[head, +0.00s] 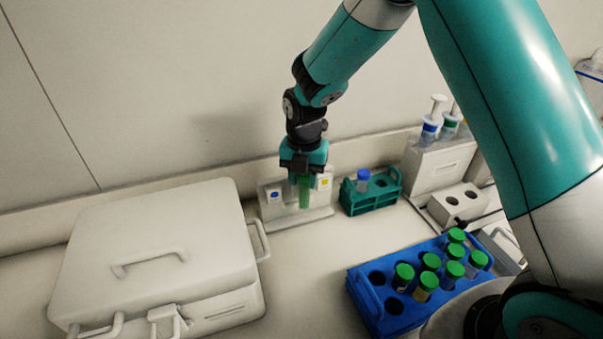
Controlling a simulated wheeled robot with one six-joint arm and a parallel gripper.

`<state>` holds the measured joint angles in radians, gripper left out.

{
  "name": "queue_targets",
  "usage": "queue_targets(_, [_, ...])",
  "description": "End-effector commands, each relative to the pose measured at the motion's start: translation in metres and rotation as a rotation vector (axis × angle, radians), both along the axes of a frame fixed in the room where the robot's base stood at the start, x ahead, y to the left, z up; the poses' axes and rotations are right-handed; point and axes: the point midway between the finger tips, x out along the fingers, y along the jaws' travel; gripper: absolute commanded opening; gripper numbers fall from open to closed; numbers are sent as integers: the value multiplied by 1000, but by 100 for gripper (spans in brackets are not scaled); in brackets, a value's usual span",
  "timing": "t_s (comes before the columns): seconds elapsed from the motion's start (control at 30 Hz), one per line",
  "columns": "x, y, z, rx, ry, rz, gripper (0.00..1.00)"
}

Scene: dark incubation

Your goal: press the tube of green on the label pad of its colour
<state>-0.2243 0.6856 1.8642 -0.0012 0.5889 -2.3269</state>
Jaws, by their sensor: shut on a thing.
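My gripper (304,176) points down and is shut on a green tube (305,192), held upright. The tube is in front of a white label stand (270,212) at the back of the bench. The stand has a pad with a blue mark (274,195) on the left and a pad with a yellow mark (325,184) on the right. My gripper and the tube hide the middle of the stand, so no green pad shows. I cannot tell whether the tube touches the stand.
A closed white case (165,245) stands at left. A blue rack (375,305) with several green-capped tubes stands at front right. A teal rack (372,203) holds a blue-capped tube (363,178). A white two-hole block (460,203) stands at right. Bench between case and blue rack is clear.

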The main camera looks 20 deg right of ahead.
Motion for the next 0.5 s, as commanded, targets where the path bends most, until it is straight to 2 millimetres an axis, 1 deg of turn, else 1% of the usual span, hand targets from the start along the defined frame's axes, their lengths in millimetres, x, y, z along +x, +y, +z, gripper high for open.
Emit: queue_targets(0.5, [-33, 0, 0, 0, 1, 1, 0])
